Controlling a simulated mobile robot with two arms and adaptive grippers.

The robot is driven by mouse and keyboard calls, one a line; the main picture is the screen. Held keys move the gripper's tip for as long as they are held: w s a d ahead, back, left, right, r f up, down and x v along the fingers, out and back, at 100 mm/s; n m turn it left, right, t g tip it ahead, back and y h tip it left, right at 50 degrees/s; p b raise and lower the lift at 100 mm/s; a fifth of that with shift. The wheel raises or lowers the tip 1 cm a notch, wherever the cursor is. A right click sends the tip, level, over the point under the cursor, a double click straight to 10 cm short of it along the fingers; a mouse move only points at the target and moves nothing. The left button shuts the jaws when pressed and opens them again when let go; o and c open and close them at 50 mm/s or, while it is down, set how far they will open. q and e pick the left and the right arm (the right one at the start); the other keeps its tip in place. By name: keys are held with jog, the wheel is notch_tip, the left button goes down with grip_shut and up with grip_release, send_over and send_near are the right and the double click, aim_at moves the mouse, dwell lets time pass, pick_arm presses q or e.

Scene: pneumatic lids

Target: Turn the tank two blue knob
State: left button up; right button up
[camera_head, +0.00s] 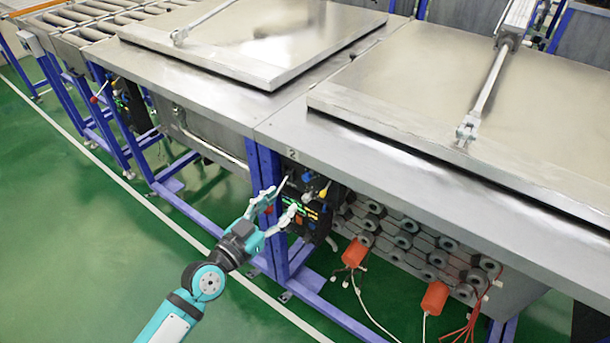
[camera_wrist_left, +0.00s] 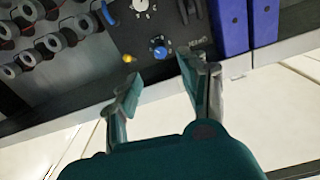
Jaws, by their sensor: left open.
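The blue knob (camera_wrist_left: 158,46) is on the dark control panel (camera_wrist_left: 163,20) in the left wrist view, with a pale ring around it. In the head view, the small blue knob (camera_head: 307,177) is at the top of the panel, under the tank edge marked "2". My left gripper (camera_head: 277,203) is in front of this panel with its fingers spread. In the left wrist view, the open fingers (camera_wrist_left: 160,75) have the blue knob between and just beyond their tips, with nothing held. I cannot tell the exact gap. My right gripper is not in view.
A yellow knob (camera_wrist_left: 128,58) sits beside the blue one. A blue frame post (camera_head: 265,195) stands just left of the panel. The metal tabletop (camera_head: 290,125) overhangs it. Orange cylinders (camera_head: 355,253) with wires are to the right. The green floor (camera_head: 90,240) is clear.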

aim_at(305, 179)
pick_arm(q)
jog(key=x, duration=1)
jog(key=shift+w, duration=0.15)
grip_shut()
